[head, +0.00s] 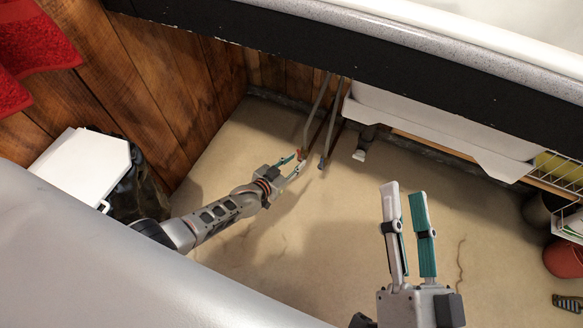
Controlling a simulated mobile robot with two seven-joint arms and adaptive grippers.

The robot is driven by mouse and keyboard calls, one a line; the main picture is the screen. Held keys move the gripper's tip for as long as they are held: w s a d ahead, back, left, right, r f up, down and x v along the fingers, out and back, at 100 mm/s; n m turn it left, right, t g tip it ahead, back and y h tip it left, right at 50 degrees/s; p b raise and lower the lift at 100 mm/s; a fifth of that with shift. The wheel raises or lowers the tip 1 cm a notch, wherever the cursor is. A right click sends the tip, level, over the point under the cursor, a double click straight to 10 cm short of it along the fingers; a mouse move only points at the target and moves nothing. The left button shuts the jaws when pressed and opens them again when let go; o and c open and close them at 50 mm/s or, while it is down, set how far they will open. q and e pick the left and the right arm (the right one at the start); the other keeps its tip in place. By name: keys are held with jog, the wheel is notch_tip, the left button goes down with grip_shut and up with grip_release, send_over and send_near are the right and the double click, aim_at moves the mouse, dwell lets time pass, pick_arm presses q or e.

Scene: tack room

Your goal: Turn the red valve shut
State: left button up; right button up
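The red valve (301,153) is small and sits low on a grey pipe under the counter, near the back wall. My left gripper (299,160) reaches in from the left, its two fingers apart and their tips at the red valve. The fingertips partly cover it, and I cannot tell whether they touch it. My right gripper (404,190) is open and empty, pointing up in the picture, well right of the valves.
The dark-edged counter (400,62) overhangs the pipes. A white basin underside (440,118) and a dark drain pipe (364,142) are to the right. A white-lidded bin (80,165) stands left. A red bucket (564,259) stands far right. The floor between is clear.

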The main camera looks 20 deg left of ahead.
pick_arm(q)
jog(key=s+d+r+p, duration=0.3)
jog(key=s+r, duration=0.3)
jog(key=r, duration=0.3)
jog(key=shift+s+r+m+p, duration=0.2)
jog(key=shift+s+m+p, duration=0.15)
jog(key=shift+p, duration=0.55)
pick_arm(e)
notch_tip(320, 180, up, 11)
jog(key=n+t+y, duration=0.1)
jog(key=shift+r+t, duration=0.15)
jog(key=shift+t, duration=0.25)
jog(key=shift+s, duration=0.1)
